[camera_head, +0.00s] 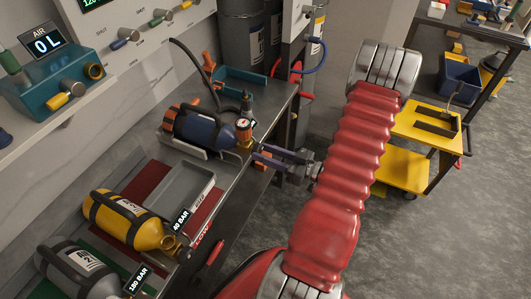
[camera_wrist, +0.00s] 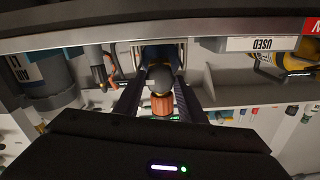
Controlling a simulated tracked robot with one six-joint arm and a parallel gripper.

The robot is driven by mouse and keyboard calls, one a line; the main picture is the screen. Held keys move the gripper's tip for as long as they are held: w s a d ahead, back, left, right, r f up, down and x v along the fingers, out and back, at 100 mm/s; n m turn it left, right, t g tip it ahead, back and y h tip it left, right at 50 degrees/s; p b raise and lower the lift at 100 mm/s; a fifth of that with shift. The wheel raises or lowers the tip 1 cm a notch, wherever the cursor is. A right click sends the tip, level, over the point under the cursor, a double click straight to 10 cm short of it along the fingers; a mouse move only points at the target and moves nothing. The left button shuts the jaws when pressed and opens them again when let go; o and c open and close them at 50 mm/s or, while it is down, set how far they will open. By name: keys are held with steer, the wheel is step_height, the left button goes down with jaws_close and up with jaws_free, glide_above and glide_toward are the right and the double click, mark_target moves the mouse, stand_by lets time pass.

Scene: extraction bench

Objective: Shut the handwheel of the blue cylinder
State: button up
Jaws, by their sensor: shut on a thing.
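The blue cylinder (camera_head: 203,130) lies on its side in a pale cradle on the bench, its valve end to the right. An orange-rimmed gauge (camera_head: 243,127) sits on its brass valve (camera_head: 245,147). My gripper (camera_head: 259,154) reaches in from the right, its fingers at this valve end.
A yellow cylinder (camera_head: 128,218) and a grey cylinder (camera_head: 78,270) lie nearer on the bench. An empty grey tray (camera_head: 181,190) stands between yellow and blue cylinders. A teal tray (camera_head: 252,82) is behind. A yellow cart (camera_head: 425,128) stands right of my arm.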

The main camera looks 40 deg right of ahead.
steer(key=m, duration=1)
steer(key=shift+f, duration=0.1)
steer(key=m, duration=0.3)
steer(key=shift+m, duration=0.3)
steer(key=n, duration=3.1)
steer(key=shift+a+n, duration=0.15)
steer(key=shift+n, duration=0.25)
stand_by(0.4)
